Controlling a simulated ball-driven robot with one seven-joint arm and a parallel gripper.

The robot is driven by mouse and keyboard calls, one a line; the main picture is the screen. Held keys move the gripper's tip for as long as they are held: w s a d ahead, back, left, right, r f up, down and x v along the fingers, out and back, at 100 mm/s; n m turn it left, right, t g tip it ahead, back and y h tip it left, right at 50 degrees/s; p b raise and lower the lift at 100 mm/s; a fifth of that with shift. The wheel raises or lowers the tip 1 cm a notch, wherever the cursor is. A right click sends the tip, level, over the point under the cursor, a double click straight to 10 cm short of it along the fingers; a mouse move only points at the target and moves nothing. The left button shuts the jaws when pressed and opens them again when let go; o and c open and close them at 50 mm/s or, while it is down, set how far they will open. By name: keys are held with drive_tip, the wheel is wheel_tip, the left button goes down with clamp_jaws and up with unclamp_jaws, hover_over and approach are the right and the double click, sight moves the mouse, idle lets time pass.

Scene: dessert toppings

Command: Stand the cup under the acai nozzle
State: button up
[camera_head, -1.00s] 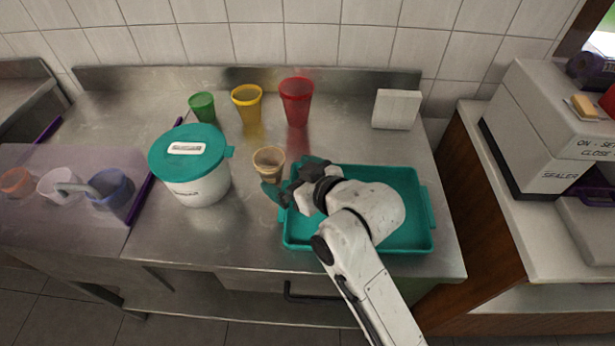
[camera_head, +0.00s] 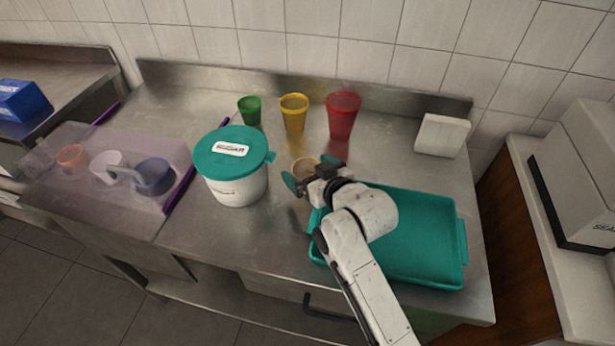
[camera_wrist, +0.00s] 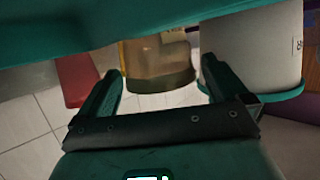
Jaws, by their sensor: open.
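A small tan, see-through cup (camera_head: 303,165) stands on the steel counter (camera_head: 225,230), left of the teal tray. My gripper (camera_head: 311,172) is at the cup, with its teal fingers spread and its front hiding the cup's lower part. In the wrist view the cup (camera_wrist: 158,62) shows in the gap between the two open fingers (camera_wrist: 160,85), a little beyond the tips. I cannot tell whether either finger touches it. No acai nozzle is recognizable in these views.
A white tub with a teal lid (camera_head: 232,150) stands left of the cup. Green (camera_head: 250,111), yellow (camera_head: 294,112) and red (camera_head: 342,117) cups stand behind. The teal tray (camera_head: 458,240) lies under my arm. A white block (camera_head: 441,135) stands at the back right.

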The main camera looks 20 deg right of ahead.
drive_tip(key=shift+w+a+f, duration=0.1)
drive_tip(key=shift+w+f, duration=0.1)
drive_tip(key=shift+w, duration=0.25)
drive_tip(key=c, duration=1.1)
